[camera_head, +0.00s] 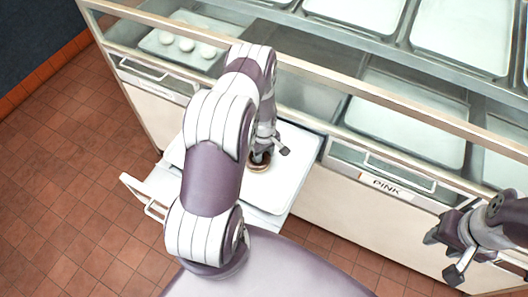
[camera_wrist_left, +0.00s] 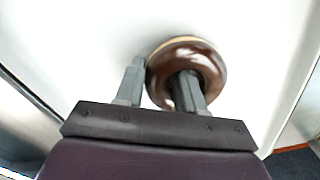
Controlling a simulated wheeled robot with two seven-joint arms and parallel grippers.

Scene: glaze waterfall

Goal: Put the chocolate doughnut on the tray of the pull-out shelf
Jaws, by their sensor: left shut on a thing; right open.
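The chocolate doughnut (camera_head: 258,167) is a brown glazed ring with a pale base. It is at the white tray (camera_head: 290,183) on the pull-out shelf (camera_head: 150,195). My left gripper (camera_head: 262,157) reaches down over the tray and is shut on the doughnut's ring. In the left wrist view, one finger is in the hole of the doughnut (camera_wrist_left: 208,62) and the other is against its outer left side. I cannot tell whether the doughnut touches the tray. My arm hides part of the shelf. My right gripper (camera_head: 444,257) is open and empty at the lower right.
The counter has a long front rail (camera_head: 330,84) above the shelf. A tray with several white balls (camera_head: 186,46) is at the upper left. A closed drawer labelled PINK (camera_head: 386,186) is right of the shelf. The tray around the doughnut is bare.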

